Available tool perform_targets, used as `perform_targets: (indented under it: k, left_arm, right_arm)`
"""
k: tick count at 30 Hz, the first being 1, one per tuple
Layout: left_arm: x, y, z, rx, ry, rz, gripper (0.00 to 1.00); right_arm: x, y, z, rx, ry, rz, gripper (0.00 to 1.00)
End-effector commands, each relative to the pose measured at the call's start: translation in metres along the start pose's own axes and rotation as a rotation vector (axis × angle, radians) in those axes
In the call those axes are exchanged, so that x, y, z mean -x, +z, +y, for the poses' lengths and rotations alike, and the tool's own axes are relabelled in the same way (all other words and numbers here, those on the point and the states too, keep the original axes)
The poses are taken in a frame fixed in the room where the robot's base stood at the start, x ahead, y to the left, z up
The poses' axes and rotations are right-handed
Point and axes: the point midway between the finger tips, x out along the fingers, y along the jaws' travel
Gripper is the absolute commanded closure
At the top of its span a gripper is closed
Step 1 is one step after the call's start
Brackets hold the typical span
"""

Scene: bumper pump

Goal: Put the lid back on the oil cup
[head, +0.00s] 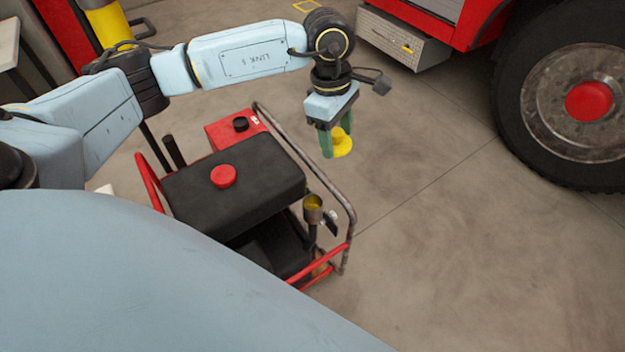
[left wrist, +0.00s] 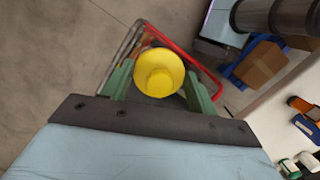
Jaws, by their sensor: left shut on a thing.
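My left gripper (head: 336,143) is shut on a yellow lid (head: 343,146), holding it in the air beyond the pump's tubular frame. The left wrist view shows the round yellow lid (left wrist: 159,73) between the two green fingers. The oil cup (head: 313,212) is a small brassy cup with yellow inside and an uncovered top. It stands upright at the right side of the pump, nearer to me than the lid and apart from it. My right gripper is in neither view.
The pump has a black tank (head: 240,185) with a red cap (head: 223,176), and a bent metal rail (head: 325,185) runs beside the oil cup. A red vehicle with a big wheel (head: 570,95) stands at the upper right. The floor between is clear.

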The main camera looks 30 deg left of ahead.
Motion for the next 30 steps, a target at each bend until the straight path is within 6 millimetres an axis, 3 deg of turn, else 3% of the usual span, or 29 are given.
perform_targets:
  k: [1,12,30]
  left_arm:
    - [-0.017,-0.005,0.001,0.117,0.016,0.000,0.63]
    - [-0.087,-0.034,0.013,1.007,0.152,0.000,0.63]
    - [-0.197,-0.090,0.023,2.432,0.367,0.001,0.63]
  right_arm:
    - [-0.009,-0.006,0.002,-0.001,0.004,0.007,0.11]
    - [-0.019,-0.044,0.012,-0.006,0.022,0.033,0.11]
    - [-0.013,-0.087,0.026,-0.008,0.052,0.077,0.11]
